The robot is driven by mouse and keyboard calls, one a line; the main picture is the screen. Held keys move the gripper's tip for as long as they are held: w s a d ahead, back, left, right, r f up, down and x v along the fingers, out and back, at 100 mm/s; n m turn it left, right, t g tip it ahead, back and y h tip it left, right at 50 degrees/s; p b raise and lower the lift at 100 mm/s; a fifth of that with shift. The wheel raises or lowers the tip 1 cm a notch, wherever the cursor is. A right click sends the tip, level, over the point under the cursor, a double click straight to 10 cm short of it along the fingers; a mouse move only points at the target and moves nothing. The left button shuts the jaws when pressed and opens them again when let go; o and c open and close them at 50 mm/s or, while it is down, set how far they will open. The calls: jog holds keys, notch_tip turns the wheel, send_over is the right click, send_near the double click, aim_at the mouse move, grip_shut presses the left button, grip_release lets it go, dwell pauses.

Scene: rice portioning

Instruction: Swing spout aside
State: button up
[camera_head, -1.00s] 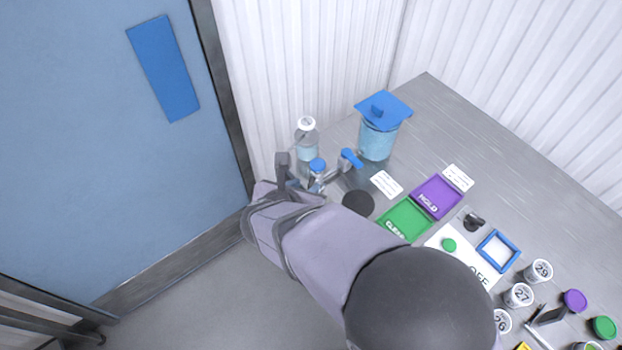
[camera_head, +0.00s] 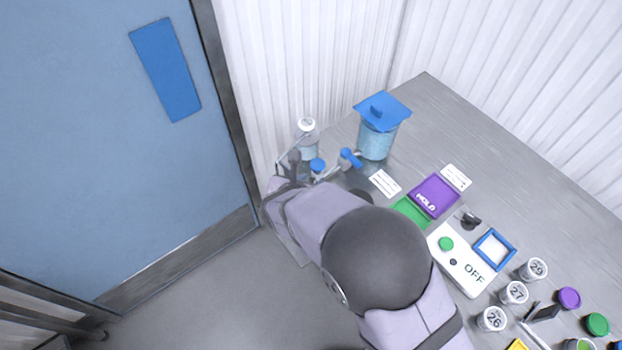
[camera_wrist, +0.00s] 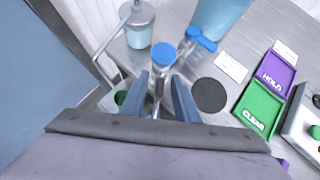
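A clear bottle with a pale cap (camera_head: 307,125) stands at the back left of the bench. It also shows in the wrist view (camera_wrist: 138,36). A thin bent metal spout (camera_wrist: 107,45) runs from its top to the left and down. Beside it is a metal fitting with a round blue cap (camera_wrist: 163,54) and a blue lever (camera_wrist: 200,39). My gripper (camera_wrist: 159,80) is just in front of the blue-capped fitting. Its two fingers are apart, with a narrow metal part visible between them. I cannot tell if they touch it.
A blue-lidded container (camera_head: 377,139) stands behind. A dark round disc (camera_wrist: 209,95), green CLEAR pad (camera_wrist: 257,108) and purple HOLD pad (camera_head: 434,194) lie to the right. A white OFF box (camera_head: 461,262) and numbered cups (camera_head: 514,292) are farther right.

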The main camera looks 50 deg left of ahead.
aim_at(312, 175)
grip_shut()
jog(key=shift+a, duration=0.1)
dwell(0.3)
jog(key=a+m+h+b, duration=0.1)
jog(key=m, duration=0.1)
jog(key=a+m+t+h+b, duration=0.1)
jog(key=m+h+b, duration=0.1)
jog(key=s+a+m+h+b, duration=0.1)
jog(key=m+h+b, duration=0.1)
jog(key=shift+f+m+t, duration=0.3)
jog(key=shift+m, duration=0.1)
jog(key=shift+w+a+r+m+h+b, duration=0.15)
jog(key=shift+m+h+b, duration=0.3)
jog(key=shift+b, duration=0.7)
jog(key=shift+r, duration=0.15)
